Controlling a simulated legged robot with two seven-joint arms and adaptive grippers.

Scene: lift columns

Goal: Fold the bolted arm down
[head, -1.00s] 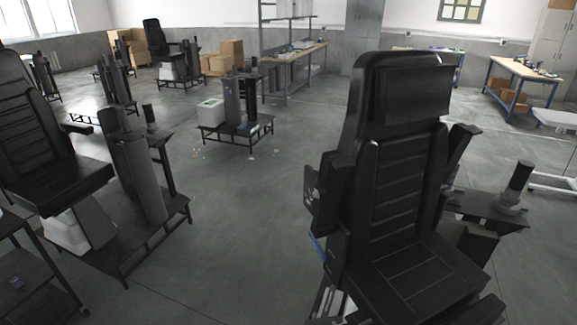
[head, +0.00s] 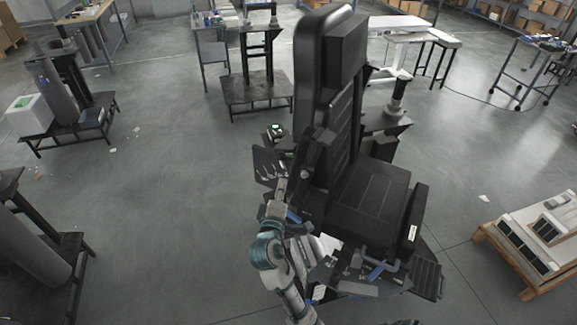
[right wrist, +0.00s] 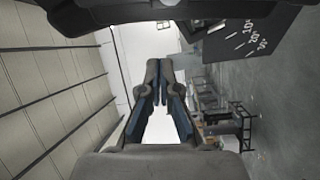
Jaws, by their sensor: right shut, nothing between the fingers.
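A black padded chair (head: 368,205) stands in the middle of the head view. Its armrest on the left side (head: 318,160) stands upright beside the backrest; its bolt cannot be made out. The other armrest (head: 413,220) lies level. A dark plate with white marks (head: 267,166) is left of the raised armrest; in the right wrist view a plate with angle marks (right wrist: 255,38) shows at top right. My right gripper (head: 281,186) is close to the raised armrest's lower left; contact cannot be told. In the right wrist view its fingers (right wrist: 159,72) are shut and empty.
A dark padded part (right wrist: 110,12) crosses the top of the right wrist view. A blue-handled item (head: 375,270) is at the chair's front. A pallet with panels (head: 535,240) stands at right. Column stands (head: 70,110) are at left.

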